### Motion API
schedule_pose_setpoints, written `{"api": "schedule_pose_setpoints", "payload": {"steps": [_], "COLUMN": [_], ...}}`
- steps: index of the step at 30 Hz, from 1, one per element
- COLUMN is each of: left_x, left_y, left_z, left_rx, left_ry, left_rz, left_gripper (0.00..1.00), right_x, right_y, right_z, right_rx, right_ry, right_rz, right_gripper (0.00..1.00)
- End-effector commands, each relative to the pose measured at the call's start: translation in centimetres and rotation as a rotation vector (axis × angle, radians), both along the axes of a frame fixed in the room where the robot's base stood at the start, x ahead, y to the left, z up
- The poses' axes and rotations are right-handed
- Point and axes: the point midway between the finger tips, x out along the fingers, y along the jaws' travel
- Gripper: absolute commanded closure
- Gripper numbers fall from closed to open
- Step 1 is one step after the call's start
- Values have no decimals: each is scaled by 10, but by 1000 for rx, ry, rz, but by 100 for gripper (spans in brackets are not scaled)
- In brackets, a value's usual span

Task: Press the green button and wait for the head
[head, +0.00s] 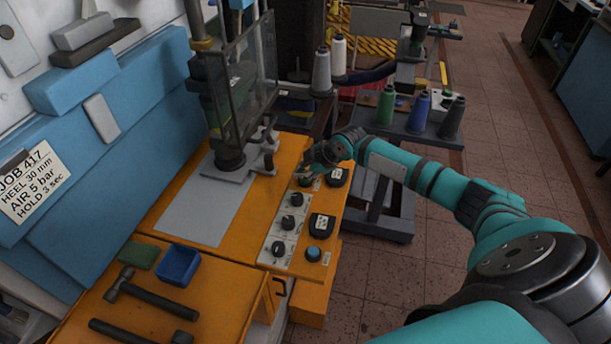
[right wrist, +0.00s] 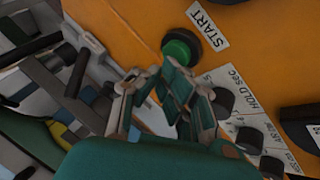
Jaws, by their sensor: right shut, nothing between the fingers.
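The green button (right wrist: 181,46) is a round dark-green cap in a black collar on the orange panel (right wrist: 135,28), beside the START label (right wrist: 208,27), in the right wrist view. My right gripper (right wrist: 172,84) is shut and empty, its fingertips just below the button in that view. I cannot tell whether they touch it. In the head view my right gripper (head: 310,172) is over the far end of the control panel and largely hides the button. The press head (head: 230,157) is behind the clear guard, above a grey plate (head: 205,207). My left gripper is out of view.
Black knobs (head: 288,223), a gauge (head: 322,227) and a blue button (head: 313,253) lie nearer on the panel. A hammer (head: 150,293) and blue tray (head: 178,264) are at the front left. Thread cones (head: 420,110) stand on a stand behind. A card (head: 35,180) reads HOLD 3 sec.

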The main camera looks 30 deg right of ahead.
Motion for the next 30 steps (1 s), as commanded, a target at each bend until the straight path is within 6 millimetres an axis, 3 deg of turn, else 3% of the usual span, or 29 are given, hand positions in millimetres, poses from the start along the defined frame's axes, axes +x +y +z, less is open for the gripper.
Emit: {"api": "schedule_pose_setpoints", "payload": {"steps": [6,19,30], "left_x": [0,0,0], "left_y": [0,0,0], "left_z": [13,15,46], "left_rx": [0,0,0], "left_ry": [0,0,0], "left_rz": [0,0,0], "left_gripper": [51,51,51], "right_x": [0,0,0], "right_y": [-1,-1,-1], "right_z": [14,18,54], "right_rx": [-1,0,-1], "right_ry": [0,-1,0], "right_rz": [0,0,-1], "right_gripper": [100,100,100]}}
